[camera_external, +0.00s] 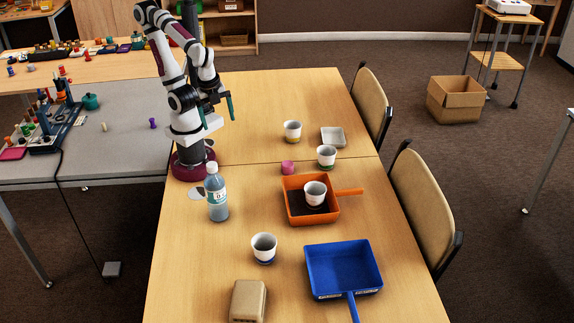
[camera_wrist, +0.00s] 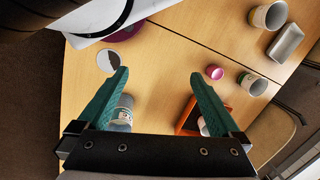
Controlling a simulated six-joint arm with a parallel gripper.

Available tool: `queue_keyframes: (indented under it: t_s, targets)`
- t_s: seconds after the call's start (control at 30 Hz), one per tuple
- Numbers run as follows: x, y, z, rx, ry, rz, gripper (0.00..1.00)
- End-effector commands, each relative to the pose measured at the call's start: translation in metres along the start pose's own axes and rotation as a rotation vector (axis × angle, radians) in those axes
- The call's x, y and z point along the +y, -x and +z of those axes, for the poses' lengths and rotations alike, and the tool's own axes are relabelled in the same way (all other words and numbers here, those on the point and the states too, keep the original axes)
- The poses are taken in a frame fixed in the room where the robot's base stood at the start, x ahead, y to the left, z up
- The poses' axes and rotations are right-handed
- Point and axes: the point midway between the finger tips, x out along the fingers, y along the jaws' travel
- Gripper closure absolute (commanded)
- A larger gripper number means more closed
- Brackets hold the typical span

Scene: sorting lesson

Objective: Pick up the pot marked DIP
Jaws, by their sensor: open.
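Several white pots stand on the table, and I cannot read DIP on any of them. One with a yellow band (camera_external: 292,131) is at the back, and one with a green band (camera_external: 326,157) is nearer. A third pot (camera_external: 315,194) stands inside the orange dustpan (camera_external: 290,207). A blue-banded pot (camera_external: 264,248) stands nearer the front. In the wrist view, two pots (camera_wrist: 252,84) (camera_wrist: 268,15) show at right, and the dustpan's pot is partly hidden by a finger. My gripper (camera_external: 219,123) is open and empty, high above the table, apart from every pot; its teal fingers (camera_wrist: 159,74) are spread.
A bottle (camera_external: 217,199) stands in front of my base. A pink jar (camera_external: 288,167) and a grey tray (camera_external: 333,137) are near the back pots. A blue dustpan (camera_external: 325,258) and a tan block (camera_external: 248,300) lie at the front. The table's back part is clear.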

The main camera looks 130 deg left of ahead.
Motion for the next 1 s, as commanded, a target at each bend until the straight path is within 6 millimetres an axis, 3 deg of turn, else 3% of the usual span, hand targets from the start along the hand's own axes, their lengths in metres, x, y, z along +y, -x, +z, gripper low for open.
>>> queue_keyframes:
  t_s: [0.47, 0.57, 0.67, 0.8, 0.83, 0.9, 1.0]
  targets:
    - [0.0, 0.0, 0.0, 0.0, 0.0, 0.0, 0.0]
    - [-0.015, -0.005, -0.008, 0.013, 0.048, -0.025, 0.0]
    - [-0.075, -0.028, -0.03, 0.075, 0.186, -0.126, 0.0]
    - [-0.192, -0.082, -0.048, 0.259, 0.316, -0.296, 0.0]
    - [-0.211, -0.095, -0.048, 0.313, 0.331, -0.317, 0.0]
    - [-0.245, -0.124, -0.046, 0.46, 0.362, -0.338, 0.0]
    - [-0.266, -0.154, -0.038, 0.707, 0.443, -0.321, 0.0]
